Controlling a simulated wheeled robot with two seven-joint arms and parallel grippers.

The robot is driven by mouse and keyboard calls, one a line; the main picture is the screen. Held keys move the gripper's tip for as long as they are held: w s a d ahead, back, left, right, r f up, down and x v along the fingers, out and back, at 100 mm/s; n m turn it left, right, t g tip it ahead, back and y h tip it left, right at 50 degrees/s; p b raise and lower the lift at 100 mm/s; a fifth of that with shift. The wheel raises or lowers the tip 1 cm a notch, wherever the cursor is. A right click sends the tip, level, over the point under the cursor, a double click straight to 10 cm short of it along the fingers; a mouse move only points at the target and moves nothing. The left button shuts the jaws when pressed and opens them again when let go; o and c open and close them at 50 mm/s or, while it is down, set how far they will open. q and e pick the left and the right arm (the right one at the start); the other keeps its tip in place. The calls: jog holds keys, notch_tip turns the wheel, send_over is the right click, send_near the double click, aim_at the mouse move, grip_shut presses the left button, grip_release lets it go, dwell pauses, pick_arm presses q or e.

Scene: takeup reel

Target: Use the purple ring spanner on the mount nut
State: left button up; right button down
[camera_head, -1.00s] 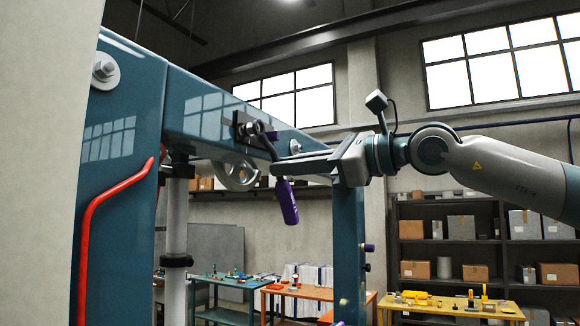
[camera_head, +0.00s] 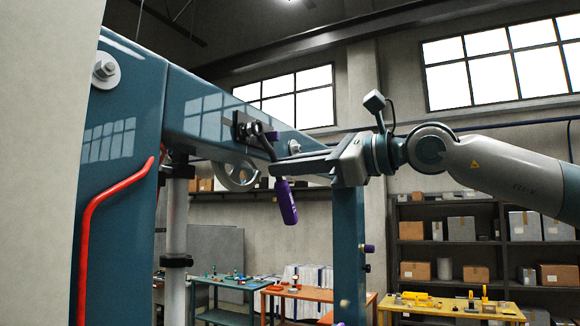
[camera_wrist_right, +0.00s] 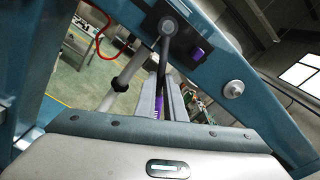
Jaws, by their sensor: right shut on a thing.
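The purple ring spanner (camera_head: 287,203) has a purple handle hanging down and a dark shaft leading up to the mount plate on the teal beam. In the right wrist view its ring head (camera_wrist_right: 167,26) lies at the dark mount plate (camera_wrist_right: 190,38), over the place of the mount nut. The nut is hidden or too small to make out, so I cannot tell whether the ring is seated on it. My right gripper (camera_head: 277,168) is shut on the spanner, around its shaft just above the purple handle. My left gripper is not in view.
The teal beam (camera_head: 205,110) and post (camera_head: 349,245) frame the work area. A red bent bar (camera_head: 92,225) and a grey upright tube (camera_head: 175,225) stand at left. A small purple knob (camera_wrist_right: 197,54) sits beside the ring head. Benches and shelves are far behind.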

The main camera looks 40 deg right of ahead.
jog(key=shift+w+a, duration=0.2)
jog(key=shift+w, duration=0.3)
